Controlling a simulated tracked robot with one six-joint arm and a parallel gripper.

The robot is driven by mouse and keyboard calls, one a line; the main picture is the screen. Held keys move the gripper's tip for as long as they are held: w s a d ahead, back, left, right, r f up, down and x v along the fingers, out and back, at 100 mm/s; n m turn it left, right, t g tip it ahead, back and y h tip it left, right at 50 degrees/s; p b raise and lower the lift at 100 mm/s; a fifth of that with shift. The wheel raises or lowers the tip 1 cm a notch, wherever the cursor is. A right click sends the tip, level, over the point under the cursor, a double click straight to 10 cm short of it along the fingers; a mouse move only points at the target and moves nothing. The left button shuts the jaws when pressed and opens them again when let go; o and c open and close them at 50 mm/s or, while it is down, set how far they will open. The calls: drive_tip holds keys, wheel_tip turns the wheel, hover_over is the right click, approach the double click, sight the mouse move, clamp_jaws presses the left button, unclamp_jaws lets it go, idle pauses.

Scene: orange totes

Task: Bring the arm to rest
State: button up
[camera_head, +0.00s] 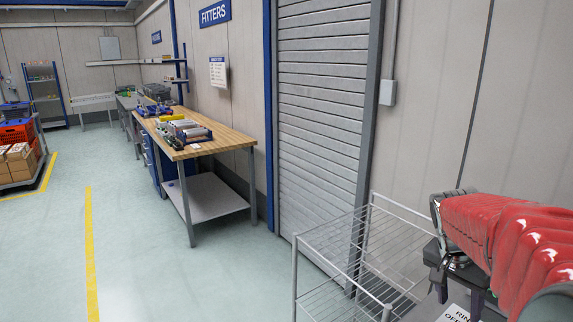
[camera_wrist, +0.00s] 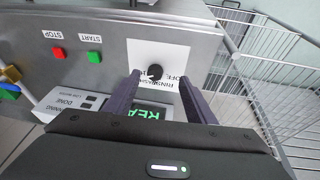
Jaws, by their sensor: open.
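My gripper (camera_wrist: 158,76) is open in the wrist view, with two dark fingers apart and nothing held between them. It points at a grey machine panel (camera_wrist: 105,35). My arm, in a red sleeve (camera_head: 515,235), reaches in from the right edge of the head view. The dark wrist end hangs over the labelled panel there, and the fingers are only partly seen.
The panel has a red stop button (camera_wrist: 58,53), a green start button (camera_wrist: 93,57) and a partly hidden green display (camera_wrist: 150,114). A wire rack (camera_head: 325,240) stands beside it.

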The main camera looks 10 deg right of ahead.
drive_tip(key=s+a+n+t+y, duration=0.1)
drive_tip(key=s+a+n, duration=0.2)
drive_tip(key=a, duration=0.6)
drive_tip(key=s+a+r+n+t+y, duration=0.1)
drive_tip(key=s+a+n, duration=0.3)
drive_tip(key=a, duration=0.5)
drive_tip(key=s+a+n+t+y, duration=0.1)
drive_tip(key=s+a+n+t, duration=0.2)
drive_tip(key=a+n, duration=0.3)
drive_tip(key=shift+s+a+r+y, duration=0.2)
drive_tip(key=shift+a+r+y, duration=0.2)
drive_tip(key=shift+a, duration=1.4)
